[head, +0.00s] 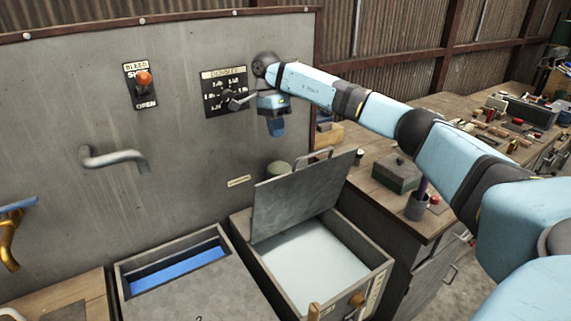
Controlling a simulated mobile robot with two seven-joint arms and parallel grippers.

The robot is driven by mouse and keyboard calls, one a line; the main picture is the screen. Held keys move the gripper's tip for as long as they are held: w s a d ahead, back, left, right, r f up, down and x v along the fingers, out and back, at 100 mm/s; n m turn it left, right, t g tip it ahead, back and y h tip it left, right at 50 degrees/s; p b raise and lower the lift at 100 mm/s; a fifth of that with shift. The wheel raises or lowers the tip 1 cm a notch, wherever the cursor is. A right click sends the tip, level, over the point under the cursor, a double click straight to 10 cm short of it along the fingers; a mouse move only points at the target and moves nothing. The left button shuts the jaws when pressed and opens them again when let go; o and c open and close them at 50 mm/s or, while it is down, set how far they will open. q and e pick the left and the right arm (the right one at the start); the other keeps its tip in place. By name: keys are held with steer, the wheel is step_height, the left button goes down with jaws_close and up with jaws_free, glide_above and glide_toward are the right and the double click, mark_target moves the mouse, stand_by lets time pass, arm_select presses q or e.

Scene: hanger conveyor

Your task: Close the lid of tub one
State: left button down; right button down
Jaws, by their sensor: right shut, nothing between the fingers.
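Two tubs stand side by side below the metal panel; I cannot tell from the picture which is numbered one. The right tub (374,268) is open and holds pale liquid. Its grey lid (300,197) stands tilted up at the back, with a bar handle (306,160) on its upper edge. The left tub (121,277) has a grey lid (195,290) over its front part, with blue liquid showing in the gap behind. My right gripper (277,130) is shut and empty, hanging above and behind the raised lid, apart from it. My left gripper is not in view.
The panel carries an orange-knobbed lever (144,80), a density dial (225,92) close to my right gripper, and a bent pipe (112,157). A brass tap (10,245) is at far left. A cluttered workbench (372,172) stands at right under my right arm.

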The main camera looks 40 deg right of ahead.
mark_target(291, 181)
steer(key=s+f, duration=0.2)
steer(key=s+f+p, duration=0.1)
steer(key=s+f, duration=0.1)
steer(key=f, duration=0.1)
steer(key=s+f+p, duration=0.1)
steer(key=s+f, duration=0.1)
steer(key=f, duration=0.1)
steer(key=shift+a+f, duration=0.1)
steer(key=shift+a, duration=0.25)
steer(key=shift+f, duration=0.1)
